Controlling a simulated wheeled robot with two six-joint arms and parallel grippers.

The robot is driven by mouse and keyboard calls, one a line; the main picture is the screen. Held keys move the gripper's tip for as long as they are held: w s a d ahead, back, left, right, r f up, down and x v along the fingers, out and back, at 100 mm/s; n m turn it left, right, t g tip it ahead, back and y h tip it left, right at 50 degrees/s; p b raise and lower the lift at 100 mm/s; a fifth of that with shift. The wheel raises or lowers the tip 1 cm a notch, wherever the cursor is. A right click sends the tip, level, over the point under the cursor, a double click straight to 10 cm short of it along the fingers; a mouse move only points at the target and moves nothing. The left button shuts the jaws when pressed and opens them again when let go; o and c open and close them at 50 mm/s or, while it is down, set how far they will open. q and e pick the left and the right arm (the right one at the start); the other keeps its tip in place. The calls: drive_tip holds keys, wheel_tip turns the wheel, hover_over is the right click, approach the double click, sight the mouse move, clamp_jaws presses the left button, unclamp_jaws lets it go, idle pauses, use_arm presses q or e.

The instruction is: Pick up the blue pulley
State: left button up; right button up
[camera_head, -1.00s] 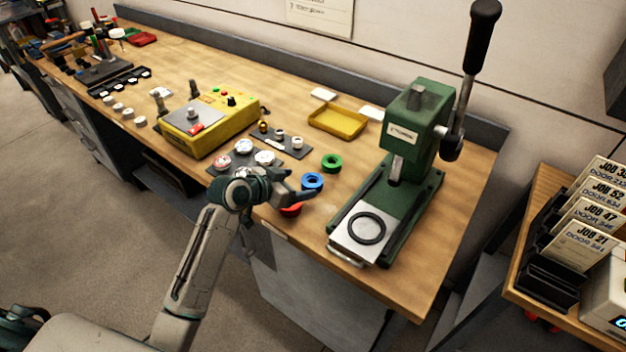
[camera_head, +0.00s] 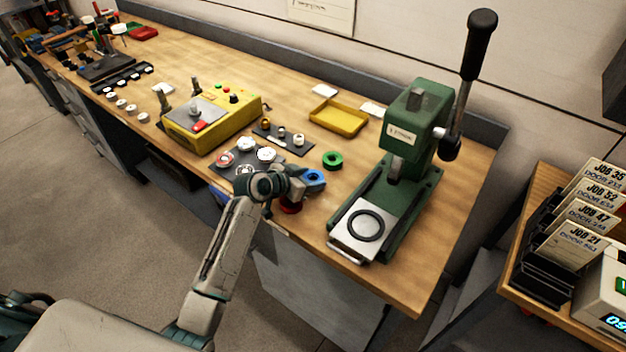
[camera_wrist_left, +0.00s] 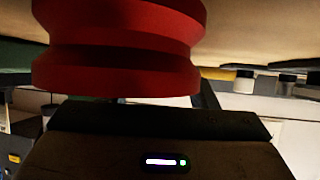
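The blue pulley (camera_head: 315,178) lies on the wooden bench, left of the green press. In the head view my left gripper (camera_head: 308,182) is at the blue pulley from its left side, with the fingers apart and overlapping its near edge. I cannot see whether they touch it. The red pulley (camera_head: 290,206) is just below the gripper and partly hidden by it. In the left wrist view the red pulley (camera_wrist_left: 118,50) is very close to the camera and hides most of the fingers; the blue pulley cannot be made out there. My right gripper is out of view.
A green pulley (camera_head: 332,160) lies behind the blue one. The green press (camera_head: 405,190) stands close on the right. A dark mat (camera_head: 228,172) with several round parts, a yellow control box (camera_head: 212,122) and a yellow tray (camera_head: 338,116) are further left and back.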

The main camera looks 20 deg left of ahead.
use_arm(q)
drive_tip(key=c, duration=0.4)
drive_tip(key=shift+o, duration=0.2)
drive_tip(key=shift+r, duration=0.1)
drive_tip(key=shift+r+b, duration=0.45)
drive_tip(key=shift+r, duration=0.1)
wheel_tip(320, 180, up, 2)
drive_tip(key=shift+r+b, duration=0.15)
drive_tip(key=shift+b, duration=0.5)
drive_tip(key=s+a+b, duration=0.1)
drive_tip(key=s+a, duration=0.1)
drive_tip(key=s, duration=0.2)
drive_tip(key=s+a+b, duration=0.1)
drive_tip(key=s+a, duration=0.2)
drive_tip(key=s, duration=0.1)
drive_tip(key=s+a+r+b, duration=0.1)
drive_tip(key=s+a+b, duration=0.1)
drive_tip(key=s+a, duration=0.1)
drive_tip(key=shift+s+a, duration=0.1)
drive_tip(key=shift+s, duration=0.45)
drive_tip(key=shift+s+a+r, duration=0.25)
drive_tip(key=shift+s+a, duration=0.05)
drive_tip(key=shift+s, duration=0.25)
